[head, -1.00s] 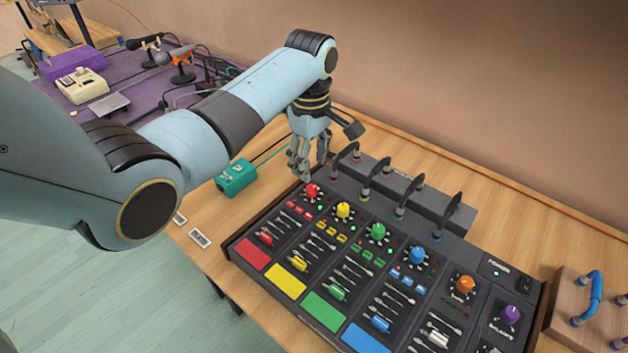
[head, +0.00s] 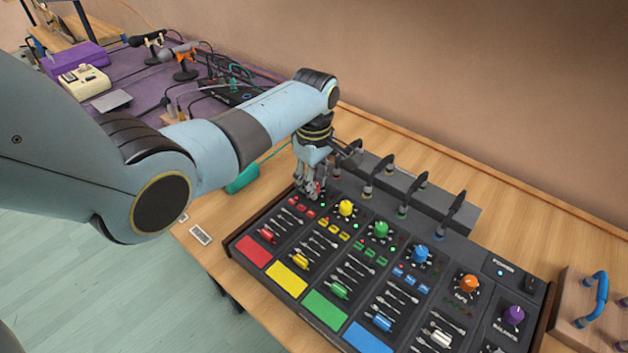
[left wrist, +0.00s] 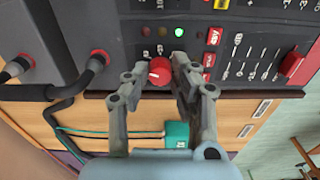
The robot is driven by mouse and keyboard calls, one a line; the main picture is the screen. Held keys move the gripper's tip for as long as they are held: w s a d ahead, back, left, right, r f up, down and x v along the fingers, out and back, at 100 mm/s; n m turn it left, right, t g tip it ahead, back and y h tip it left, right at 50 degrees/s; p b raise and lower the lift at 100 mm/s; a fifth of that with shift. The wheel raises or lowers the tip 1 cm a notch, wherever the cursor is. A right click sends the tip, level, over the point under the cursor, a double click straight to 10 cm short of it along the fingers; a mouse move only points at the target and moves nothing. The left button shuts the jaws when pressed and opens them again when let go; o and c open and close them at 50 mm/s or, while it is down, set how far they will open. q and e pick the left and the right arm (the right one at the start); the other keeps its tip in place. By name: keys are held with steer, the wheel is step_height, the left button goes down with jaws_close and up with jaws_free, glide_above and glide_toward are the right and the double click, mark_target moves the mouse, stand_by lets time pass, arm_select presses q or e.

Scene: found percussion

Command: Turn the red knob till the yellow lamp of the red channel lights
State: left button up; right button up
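The red knob (head: 317,187) sits at the top of the red channel, the leftmost strip of the dark mixer (head: 452,262). My left gripper (head: 312,192) is down over it, partly hiding it in the head view. In the left wrist view the red knob (left wrist: 159,72) lies between the two fingertips, with what look like narrow gaps on both sides; contact is hard to judge. Beside it, a green lamp (left wrist: 179,32) is lit. The lamps next to it look dim, and I see no yellow light there. My right gripper is not in view.
A row of black cables (head: 410,195) plugs in behind the knobs. A yellow knob (head: 346,208) stands close to the right of my gripper. A teal box (head: 242,178) lies left of the mixer. A wooden block with a blue handle (head: 598,296) stands at the far right.

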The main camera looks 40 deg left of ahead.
arm_select(q)
jaws_close()
steer(key=m+p, duration=0.2)
steer(key=m, duration=0.1)
steer(key=shift+m+p, duration=0.65)
steer(key=shift+m, duration=0.65)
steer(key=o, duration=0.7)
jaws_free()
